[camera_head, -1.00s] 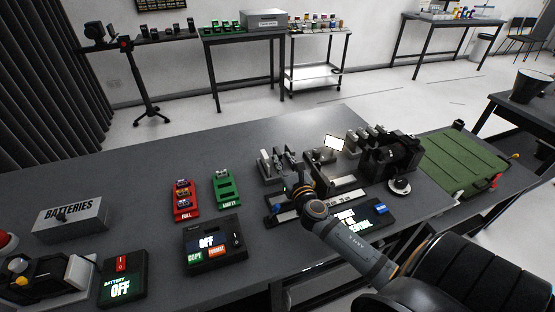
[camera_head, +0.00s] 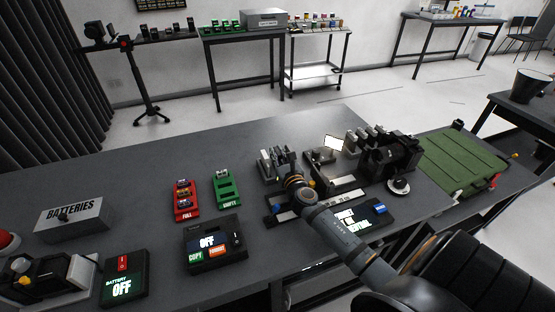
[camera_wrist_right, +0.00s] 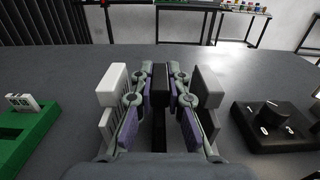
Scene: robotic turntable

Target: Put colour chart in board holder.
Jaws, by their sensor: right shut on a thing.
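My right gripper (camera_wrist_right: 160,95) is shut on a dark upright slab (camera_wrist_right: 159,78), seen edge-on in the right wrist view. Its face is hidden, so I cannot tell whether it is the colour chart. Pale blocks (camera_wrist_right: 112,84) and grey blocks (camera_wrist_right: 207,86) stand on either side of the fingers. In the head view the right gripper is at a rack of upright plates (camera_head: 268,163), largely hidden by my wrist. A bright white panel (camera_head: 334,143) stands just right of it. I cannot say for sure which part is the board holder. My left gripper is not in view.
A black knob box (camera_wrist_right: 275,120) is at the right in the wrist view. In the head view, a red tray (camera_head: 185,200) and green tray (camera_head: 226,188) lie left of the rack. A lit control panel (camera_head: 362,215) is near the front edge.

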